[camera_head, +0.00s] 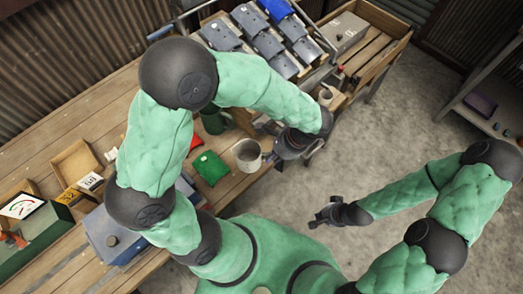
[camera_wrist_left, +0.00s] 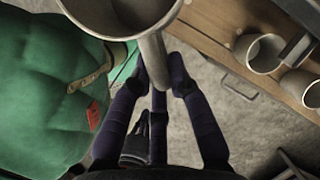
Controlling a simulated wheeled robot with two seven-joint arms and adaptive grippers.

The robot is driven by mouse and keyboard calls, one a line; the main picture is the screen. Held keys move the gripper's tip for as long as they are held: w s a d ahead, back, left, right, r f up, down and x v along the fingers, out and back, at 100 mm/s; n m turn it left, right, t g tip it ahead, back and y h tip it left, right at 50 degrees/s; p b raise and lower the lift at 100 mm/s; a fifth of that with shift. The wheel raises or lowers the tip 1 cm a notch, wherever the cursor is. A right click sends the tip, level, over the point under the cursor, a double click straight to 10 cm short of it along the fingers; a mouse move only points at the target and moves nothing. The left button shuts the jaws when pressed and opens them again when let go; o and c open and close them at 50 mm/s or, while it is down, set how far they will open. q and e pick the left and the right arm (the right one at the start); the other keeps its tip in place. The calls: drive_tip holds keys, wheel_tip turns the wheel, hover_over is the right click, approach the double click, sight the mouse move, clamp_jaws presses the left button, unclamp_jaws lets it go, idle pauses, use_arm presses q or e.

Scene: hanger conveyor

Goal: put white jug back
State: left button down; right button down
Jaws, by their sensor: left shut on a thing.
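The white jug (camera_head: 246,155) is at the table's front edge in the head view, with its open mouth facing up. In the left wrist view the jug (camera_wrist_left: 92,18) is at the top, with its handle pointing down between my fingers. My left gripper (camera_head: 270,157) is shut on the jug's handle, and its fingers (camera_wrist_left: 160,80) close around it from both sides. Whether the jug touches the table is unclear. My right gripper (camera_head: 318,214) hangs over the floor, away from the table; its opening is too small to judge.
A green jug (camera_head: 215,121) and a green pouch (camera_head: 210,168) are left of the white jug. A pale cup (camera_head: 325,96) stands further back; two pale cups (camera_wrist_left: 261,53) (camera_wrist_left: 306,88) show in the wrist view. Grey boxes (camera_head: 267,45) fill the back. Open floor (camera_head: 385,140) lies right.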

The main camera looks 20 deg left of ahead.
use_arm(q)
drive_tip(key=w+a+f+b, duration=0.1)
drive_tip(key=f, duration=0.1)
drive_tip(key=w+a+f+b, duration=0.1)
drive_tip(key=w+a+f, duration=0.3)
drive_tip(key=shift+w+f+b, duration=0.2)
drive_tip(key=shift+f+b, duration=0.2)
drive_tip(key=shift+w+a+f+b, duration=0.1)
drive_tip(key=shift+f+b, duration=0.35)
drive_tip(key=shift+f, duration=0.45)
drive_tip(key=shift+w+a+f+b, duration=0.1)
drive_tip(key=shift+f+b, duration=0.3)
drive_tip(key=shift+f, duration=0.45)
drive_tip(key=shift+f, duration=0.15)
drive_tip(key=c, duration=1.2)
unclamp_jaws()
